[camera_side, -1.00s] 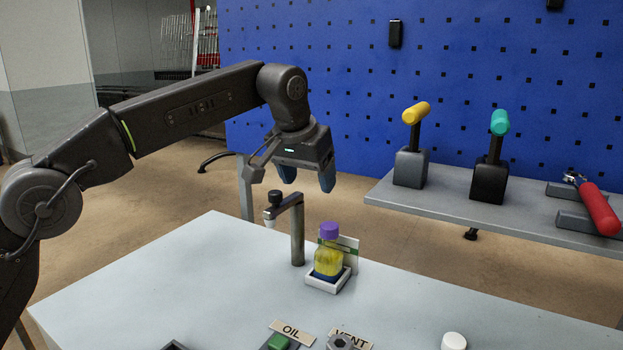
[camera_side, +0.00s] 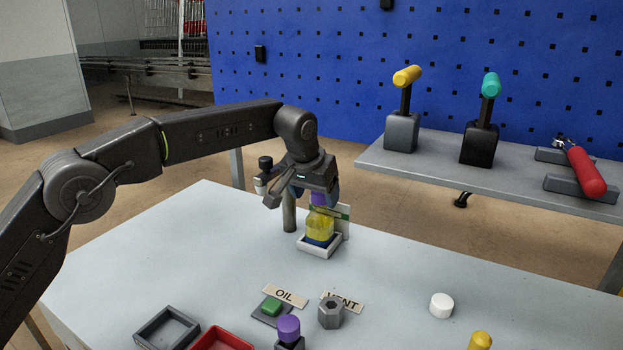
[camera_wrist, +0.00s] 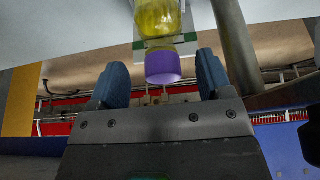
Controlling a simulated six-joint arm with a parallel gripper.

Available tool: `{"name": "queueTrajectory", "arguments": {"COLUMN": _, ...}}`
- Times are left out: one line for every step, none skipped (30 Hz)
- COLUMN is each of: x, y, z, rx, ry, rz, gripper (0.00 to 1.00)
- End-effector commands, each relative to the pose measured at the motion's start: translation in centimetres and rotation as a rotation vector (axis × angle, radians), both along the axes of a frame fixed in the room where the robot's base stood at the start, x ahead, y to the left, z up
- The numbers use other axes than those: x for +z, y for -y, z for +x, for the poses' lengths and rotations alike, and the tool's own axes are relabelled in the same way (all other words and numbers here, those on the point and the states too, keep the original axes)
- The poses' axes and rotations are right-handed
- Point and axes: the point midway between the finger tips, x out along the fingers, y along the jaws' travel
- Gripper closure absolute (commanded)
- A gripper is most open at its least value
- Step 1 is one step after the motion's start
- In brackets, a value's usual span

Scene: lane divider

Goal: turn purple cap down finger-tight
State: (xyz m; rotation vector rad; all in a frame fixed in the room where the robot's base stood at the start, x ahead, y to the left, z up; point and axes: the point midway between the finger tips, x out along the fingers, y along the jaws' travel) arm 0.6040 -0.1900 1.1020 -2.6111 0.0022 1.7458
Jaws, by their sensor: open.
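The purple cap (camera_side: 319,198) sits on top of a bottle of yellow liquid (camera_side: 320,224), which stands upright in a white square tray (camera_side: 318,251). My gripper (camera_side: 320,192) is open and down at the cap, with its fingers partly hiding the cap in the side view. In the wrist view the cap (camera_wrist: 163,67) lies between the two blue fingertips (camera_wrist: 163,78), with a gap to each side. The bottle (camera_wrist: 158,18) extends from it to the top of that view. Whether the cap is loose on the neck cannot be seen.
A grey post (camera_side: 289,212) with a side arm stands close left of the bottle. A small panel (camera_side: 341,220) stands behind it. In front are OIL (camera_side: 284,296) and VENT (camera_side: 342,301) labels, a hex nut (camera_side: 331,312), a white cap (camera_side: 441,305) and a purple knob (camera_side: 289,327).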

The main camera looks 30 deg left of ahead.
Motion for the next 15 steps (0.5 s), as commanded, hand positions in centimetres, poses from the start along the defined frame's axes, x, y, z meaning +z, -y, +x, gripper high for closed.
{"name": "queueTrajectory", "arguments": {"x": -0.3, "y": -0.02, "z": 0.14, "rx": 0.0, "ry": 0.0, "rz": 0.0, "gripper": 0.28}}
{"name": "queueTrajectory", "arguments": {"x": -0.43, "y": -0.02, "z": 0.2, "rx": 0.0, "ry": 0.001, "rz": 0.0, "gripper": 0.28}}
{"name": "queueTrajectory", "arguments": {"x": -0.56, "y": -0.03, "z": 0.25, "rx": 0.0, "ry": 0.001, "rz": 0.0, "gripper": 0.28}}
{"name": "queueTrajectory", "arguments": {"x": -0.62, "y": -0.02, "z": 0.28, "rx": 0.0, "ry": 0.001, "rz": 0.0, "gripper": 0.28}}
{"name": "queueTrajectory", "arguments": {"x": -0.66, "y": -0.02, "z": 0.31, "rx": 0.0, "ry": 0.001, "rz": 0.0, "gripper": 0.28}}
{"name": "queueTrajectory", "arguments": {"x": -0.7, "y": -0.03, "z": 0.32, "rx": 0.0, "ry": 0.001, "rz": 0.0, "gripper": 0.28}}
{"name": "queueTrajectory", "arguments": {"x": -0.71, "y": -0.03, "z": 0.33, "rx": 0.0, "ry": 0.002, "rz": 0.0, "gripper": 0.28}}
{"name": "queueTrajectory", "arguments": {"x": -0.71, "y": -0.03, "z": 0.33, "rx": 0.0, "ry": 0.002, "rz": 0.0, "gripper": 0.28}}
{"name": "queueTrajectory", "arguments": {"x": -0.7, "y": -0.03, "z": 0.32, "rx": 0.0, "ry": 0.002, "rz": 0.0, "gripper": 0.28}}
{"name": "queueTrajectory", "arguments": {"x": -0.69, "y": -0.03, "z": 0.32, "rx": 0.0, "ry": 0.001, "rz": 0.0, "gripper": 0.28}}
{"name": "queueTrajectory", "arguments": {"x": -0.69, "y": -0.02, "z": 0.32, "rx": 0.0, "ry": 0.001, "rz": 0.0, "gripper": 0.28}}
{"name": "queueTrajectory", "arguments": {"x": -0.69, "y": -0.03, "z": 0.31, "rx": 0.0, "ry": 0.001, "rz": 0.0, "gripper": 0.28}}
{"name": "queueTrajectory", "arguments": {"x": -0.69, "y": -0.02, "z": 0.31, "rx": 0.0, "ry": 0.001, "rz": 0.0, "gripper": 0.3}}
{"name": "queueTrajectory", "arguments": {"x": -0.69, "y": -0.02, "z": 0.31, "rx": 0.0, "ry": 0.001, "rz": 0.0, "gripper": 0.33}}
{"name": "queueTrajectory", "arguments": {"x": -0.68, "y": -0.02, "z": 0.3, "rx": 0.0, "ry": 0.001, "rz": 0.0, "gripper": 0.37}}
